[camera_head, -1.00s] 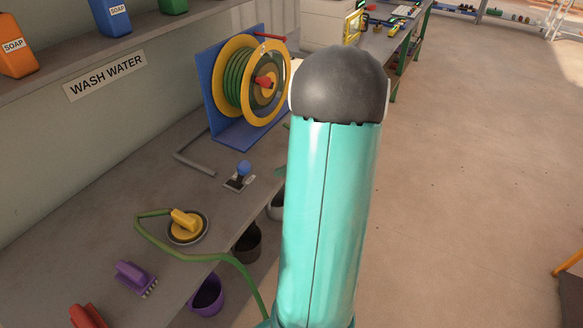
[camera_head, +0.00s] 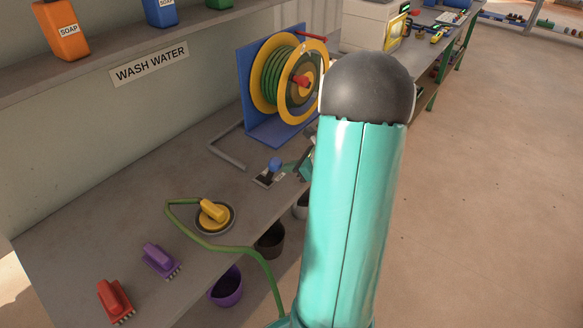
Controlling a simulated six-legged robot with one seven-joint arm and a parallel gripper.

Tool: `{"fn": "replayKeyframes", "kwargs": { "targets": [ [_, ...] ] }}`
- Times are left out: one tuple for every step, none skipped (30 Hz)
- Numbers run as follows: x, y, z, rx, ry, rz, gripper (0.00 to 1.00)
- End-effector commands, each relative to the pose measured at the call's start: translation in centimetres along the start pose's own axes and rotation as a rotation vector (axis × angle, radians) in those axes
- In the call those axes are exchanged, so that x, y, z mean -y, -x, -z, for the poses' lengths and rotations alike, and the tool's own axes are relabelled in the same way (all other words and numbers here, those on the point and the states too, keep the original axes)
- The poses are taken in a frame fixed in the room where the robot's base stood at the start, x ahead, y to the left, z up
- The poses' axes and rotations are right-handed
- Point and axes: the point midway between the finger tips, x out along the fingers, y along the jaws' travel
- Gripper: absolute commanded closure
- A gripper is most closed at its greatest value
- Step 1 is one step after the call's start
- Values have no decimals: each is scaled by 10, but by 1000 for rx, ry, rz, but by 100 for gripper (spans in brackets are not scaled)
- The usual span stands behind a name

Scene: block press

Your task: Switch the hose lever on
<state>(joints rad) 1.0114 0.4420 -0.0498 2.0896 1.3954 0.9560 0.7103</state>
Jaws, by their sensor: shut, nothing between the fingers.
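The hose lever has a blue knob (camera_head: 275,164) and stands on a small plate (camera_head: 263,181) on the grey bench; the knob sits slightly right of the plate. Its on and off marks are too small to read. My gripper (camera_head: 290,167) shows just right of the knob, partly hidden behind my teal arm. It is shut and holds nothing. I cannot tell whether it touches the knob. The hose reel (camera_head: 283,80), with a blue frame, yellow rims and green hose, stands behind the lever.
A yellow nozzle (camera_head: 212,210) with a green hose (camera_head: 235,248) lies on the bench. Purple (camera_head: 160,259) and red (camera_head: 113,299) brushes lie at the front left. A bent grey bar (camera_head: 226,157) lies left of the lever. Pots hang at the bench edge. The floor at right is clear.

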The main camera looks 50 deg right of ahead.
Motion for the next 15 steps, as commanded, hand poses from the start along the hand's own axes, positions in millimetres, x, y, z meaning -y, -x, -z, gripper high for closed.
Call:
{"fn": "replayKeyframes", "kwargs": {
  "targets": [
    [0,-1,-2,-6,2,-1,100],
    [0,-1,-3,-12,1,-2,100],
    [1,-2,-5,-22,2,-4,100],
    [1,-2,-7,-31,1,-4,100],
    [1,-3,-9,-41,0,-6,100],
    [1,-4,-12,-56,-1,-9,100],
    [2,-6,-15,-70,-2,-12,100],
    [2,-6,-17,-85,-4,-13,100],
    [3,-8,-21,-108,-6,-17,100],
    [4,-10,-24,-126,-9,-19,100],
    [4,-12,-27,-146,-11,-22,100],
    [5,-14,-32,-174,-13,-27,100],
    [6,-16,-35,-196,-17,-30,100],
    [6,-18,-39,-220,-18,-32,100],
    [7,-22,-44,-252,-22,-37,100]
  ]
}}
